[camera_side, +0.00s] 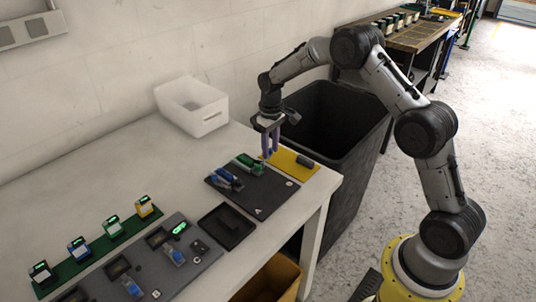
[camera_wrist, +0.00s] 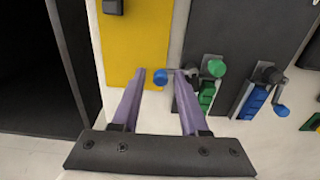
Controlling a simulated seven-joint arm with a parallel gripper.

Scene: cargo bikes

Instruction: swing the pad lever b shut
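My gripper (camera_side: 270,155) hangs over the yellow mat by the right end of the table. In the wrist view, its two purple fingers (camera_wrist: 159,73) are apart. A blue ball knob (camera_wrist: 160,77) on a thin metal arm shows between the fingertips, with a gap to the left finger; contact with the right one is unclear. The arm leads right to a dark plate with a green knob (camera_wrist: 216,67) and a green pad (camera_wrist: 206,97). Beside it is a blue pad (camera_wrist: 254,102) with its own blue-knobbed lever (camera_wrist: 281,108). I see no letter marking lever b.
The yellow mat (camera_side: 291,162) lies beside the dark plate (camera_side: 262,196) holding both pads. A white bin (camera_side: 192,105) stands by the wall. A black tray (camera_side: 227,228) and a grey panel with blue parts (camera_side: 205,250) lie nearer. A tall black bin (camera_side: 335,150) stands past the table.

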